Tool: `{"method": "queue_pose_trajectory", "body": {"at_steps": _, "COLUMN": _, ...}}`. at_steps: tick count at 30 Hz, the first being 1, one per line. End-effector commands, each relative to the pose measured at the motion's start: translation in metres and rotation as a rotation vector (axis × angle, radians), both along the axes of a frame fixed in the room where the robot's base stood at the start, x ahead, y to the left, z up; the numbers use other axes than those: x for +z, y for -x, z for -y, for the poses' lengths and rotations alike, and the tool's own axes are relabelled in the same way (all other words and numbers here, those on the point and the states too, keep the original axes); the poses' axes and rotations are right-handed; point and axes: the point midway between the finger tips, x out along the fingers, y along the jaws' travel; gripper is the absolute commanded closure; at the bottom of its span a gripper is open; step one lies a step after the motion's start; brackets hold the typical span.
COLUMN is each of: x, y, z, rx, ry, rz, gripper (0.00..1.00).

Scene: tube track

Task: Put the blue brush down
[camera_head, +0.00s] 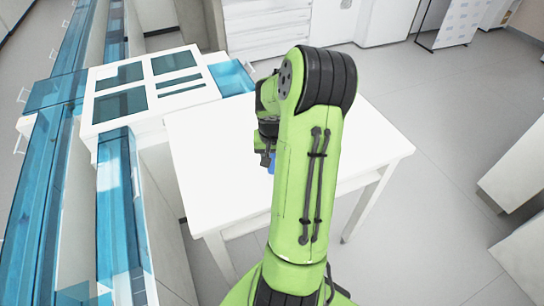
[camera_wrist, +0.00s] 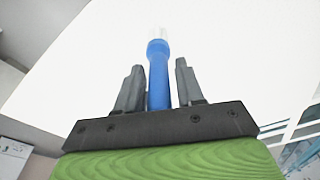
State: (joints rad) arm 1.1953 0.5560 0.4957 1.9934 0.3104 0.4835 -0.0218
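The blue brush (camera_wrist: 158,75) has a blue handle and a pale tip. In the wrist view it lies between the two dark fingers of my gripper (camera_wrist: 160,85), with a narrow gap visible on each side. The fingers look open around it. The white table (camera_wrist: 235,65) fills the background behind the brush; I cannot tell whether the brush touches it. In the head view my gripper (camera_head: 267,158) is low over the table, mostly hidden behind my green arm. Only a small bit of blue shows beside it.
The white table top (camera_head: 215,150) is clear to the left of my arm and at the right. A white rack with blue-tinted compartments (camera_head: 150,88) stands at its far left edge. Blue-glass counters (camera_head: 60,160) line the left, and white drawers (camera_head: 265,30) stand behind.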

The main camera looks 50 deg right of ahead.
Motion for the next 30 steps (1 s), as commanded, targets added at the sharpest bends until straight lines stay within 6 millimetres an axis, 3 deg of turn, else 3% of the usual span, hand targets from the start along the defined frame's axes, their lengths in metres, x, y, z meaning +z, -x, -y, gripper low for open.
{"method": "queue_pose_trajectory", "body": {"at_steps": 11, "x": 0.004, "y": 0.0, "z": 0.0, "rx": -0.001, "ry": 0.0, "rz": 0.0, "gripper": 0.52}}
{"method": "queue_pose_trajectory", "body": {"at_steps": 14, "x": 0.019, "y": 0.001, "z": 0.0, "rx": -0.001, "ry": 0.005, "rz": 0.002, "gripper": 0.52}}
{"method": "queue_pose_trajectory", "body": {"at_steps": 24, "x": 0.106, "y": 0.008, "z": -0.011, "rx": 0.001, "ry": 0.005, "rz": 0.002, "gripper": 0.52}}
{"method": "queue_pose_trajectory", "body": {"at_steps": 30, "x": 0.123, "y": 0.01, "z": -0.013, "rx": 0.0, "ry": 0.001, "rz": -0.001, "gripper": 0.52}}
